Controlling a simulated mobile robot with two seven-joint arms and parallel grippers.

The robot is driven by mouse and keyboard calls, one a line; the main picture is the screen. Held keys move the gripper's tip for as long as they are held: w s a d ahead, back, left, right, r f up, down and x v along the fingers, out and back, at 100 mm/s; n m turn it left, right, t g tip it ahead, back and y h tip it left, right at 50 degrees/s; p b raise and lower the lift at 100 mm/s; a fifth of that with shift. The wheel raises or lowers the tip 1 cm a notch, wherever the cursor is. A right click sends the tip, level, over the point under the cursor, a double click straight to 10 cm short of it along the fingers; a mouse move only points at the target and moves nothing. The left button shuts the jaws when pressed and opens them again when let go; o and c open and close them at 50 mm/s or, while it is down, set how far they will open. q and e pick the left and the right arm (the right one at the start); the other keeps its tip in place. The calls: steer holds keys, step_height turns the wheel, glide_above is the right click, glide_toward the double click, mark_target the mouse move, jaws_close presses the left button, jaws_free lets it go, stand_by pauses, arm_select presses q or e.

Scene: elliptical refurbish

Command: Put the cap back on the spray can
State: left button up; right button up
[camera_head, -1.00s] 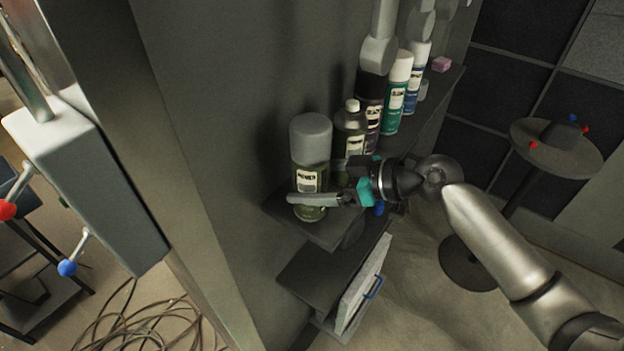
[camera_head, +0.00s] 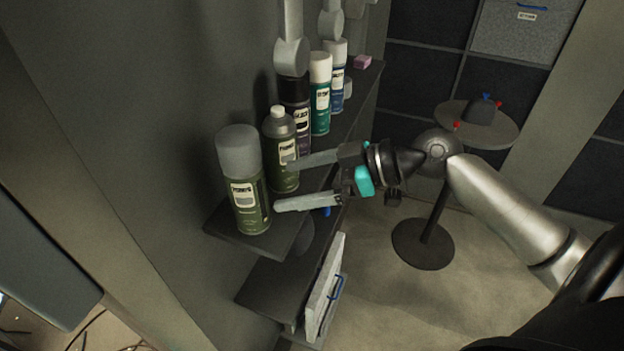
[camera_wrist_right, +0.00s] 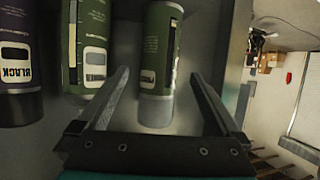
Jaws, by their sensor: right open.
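A green spray can (camera_head: 248,205) stands at the near end of the upper shelf, with a wide grey cap (camera_head: 239,152) on its top. In the right wrist view the can (camera_wrist_right: 160,45) and grey cap (camera_wrist_right: 155,110) lie between the finger lines. Whether the cap is fully seated cannot be told. Beside it stands another green can (camera_head: 281,155) with a narrow pale top. My right gripper (camera_head: 286,185) is open and empty, just right of the capped can, its upper finger passing in front of the second can. My left gripper is not in view.
The upper shelf (camera_head: 225,238) also holds a dark can (camera_head: 296,95), a teal can (camera_head: 320,95), a blue can (camera_head: 338,75) and a pink block (camera_head: 362,62). A round stand (camera_head: 478,125) is at the right. Floor between is clear.

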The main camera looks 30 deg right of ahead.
steer(key=shift+v, duration=1.35)
steer(key=w+d+f+m+t+h, duration=0.1)
steer(key=d+f+m+h, duration=0.3)
steer(key=f, duration=0.5)
steer(key=w+d+f+m+h, duration=0.1)
steer(key=d+f+m, duration=0.2)
steer(key=d+f, duration=0.45)
steer(key=s+f+m+g+h, duration=0.2)
steer(key=s+f+m+h, duration=0.15)
steer(key=f, duration=1.05)
steer(key=s+a+f+g+h, duration=0.1)
steer(key=s+a+f+g, duration=0.1)
steer(key=s+f, duration=0.75)
steer(key=s+a+f+g+h, duration=0.1)
steer(key=s+a+f+g, duration=0.15)
steer(key=s+f, duration=0.75)
steer(key=s+a+f+n+g, duration=0.2)
steer(key=s+a+f, duration=0.4)
steer(key=s+a, duration=0.3)
steer(key=s, duration=0.3)
steer(key=shift+s+a+n, duration=0.2)
steer(key=shift+a+n, duration=0.1)
steer(key=shift+n, duration=0.05)
